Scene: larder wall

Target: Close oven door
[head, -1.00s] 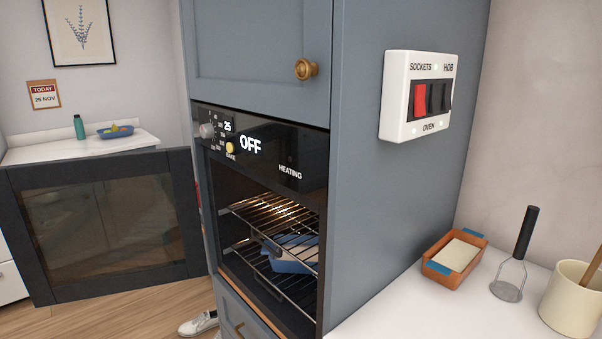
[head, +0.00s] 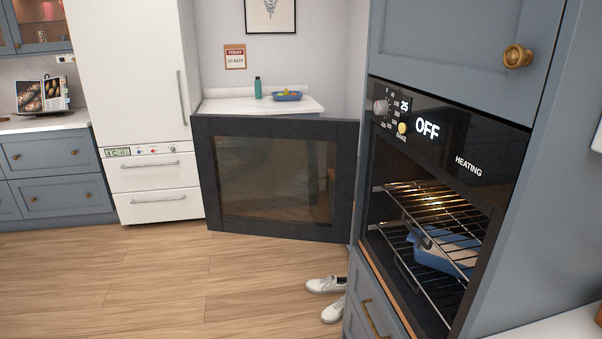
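The oven door (head: 218,226) is a dark frame with a glass pane. It stands wide open, side-hinged at the oven's left edge and swung out to the left. The oven (head: 440,140) is built into a blue-grey cabinet, its panel reading OFF, 25 and HEATING. Its cavity is lit and holds wire racks (head: 405,190). A blue dish (head: 436,258) sits on the lower rack, with something blue and pale in or over it that I cannot make out. Neither of my grippers is in view.
White shoes (head: 326,284) lie on the wooden floor below the door's hinge side. A white fridge (head: 130,80) and blue drawers (head: 50,170) stand at the back left. The floor (head: 150,290) at front left is clear. A white counter (head: 560,328) is at the lower right.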

